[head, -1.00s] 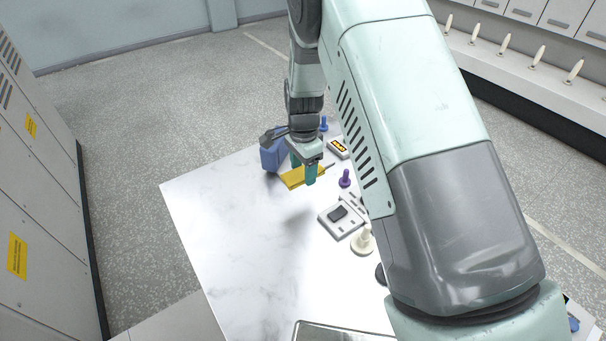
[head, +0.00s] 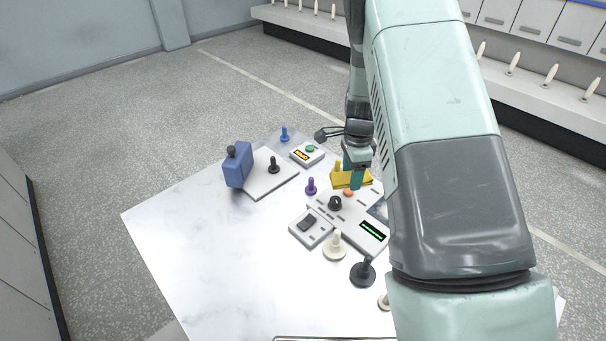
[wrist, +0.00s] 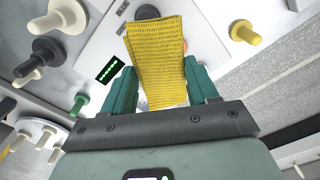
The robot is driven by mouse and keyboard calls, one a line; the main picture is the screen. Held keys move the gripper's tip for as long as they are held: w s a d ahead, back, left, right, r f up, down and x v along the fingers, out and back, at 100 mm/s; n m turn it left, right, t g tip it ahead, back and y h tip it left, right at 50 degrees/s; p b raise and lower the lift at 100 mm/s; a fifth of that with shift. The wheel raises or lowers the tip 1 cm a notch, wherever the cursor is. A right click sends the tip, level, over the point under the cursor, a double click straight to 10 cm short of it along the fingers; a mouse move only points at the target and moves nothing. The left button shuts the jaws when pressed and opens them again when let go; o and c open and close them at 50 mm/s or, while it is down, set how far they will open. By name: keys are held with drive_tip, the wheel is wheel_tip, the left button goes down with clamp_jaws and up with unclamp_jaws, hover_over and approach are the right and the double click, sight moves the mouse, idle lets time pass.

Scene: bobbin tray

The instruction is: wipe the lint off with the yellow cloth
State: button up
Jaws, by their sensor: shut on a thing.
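My gripper (head: 357,180) is shut on the yellow cloth (head: 341,181), beside and partly over the far edge of the white console with a green display (head: 372,231). In the wrist view the folded cloth (wrist: 157,65) sticks out between the two teal fingers of my gripper (wrist: 162,85). I cannot tell whether the cloth touches a surface. I cannot make out lint in either view. A metal tray (head: 340,338) shows only as a thin rim at the bottom edge of the head view.
A blue box (head: 238,165), a small device with a yellow display (head: 307,154) and a switch box (head: 309,227) stand on the marble table (head: 190,235). Purple (head: 311,187), cream (head: 334,248) and black (head: 362,273) bobbins stand around the console. The table's left part is clear.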

sight(378, 204)
drive_tip(key=s+d+m, duration=0.1)
drive_tip(key=d+m, duration=0.2)
drive_tip(key=d, duration=0.6)
drive_tip(key=shift+a+f, duration=0.1)
drive_tip(key=shift+f, duration=3.4)
drive_tip(key=shift+s+d+f, duration=0.35)
drive_tip(key=shift+d+f, duration=0.05)
drive_tip(key=shift+f, duration=0.2)
drive_tip(key=shift+c, duration=0.4)
drive_tip(key=shift+s+d, duration=2.3)
drive_tip(key=shift+s, duration=0.05)
drive_tip(key=shift+w+a, duration=2.75)
drive_tip(key=shift+w, duration=0.05)
drive_tip(key=shift+s+d, duration=2.8)
drive_tip(key=shift+w+a, duration=2.75)
wheel_tip(378, 204, up, 8)
drive_tip(key=shift+r, duration=0.1)
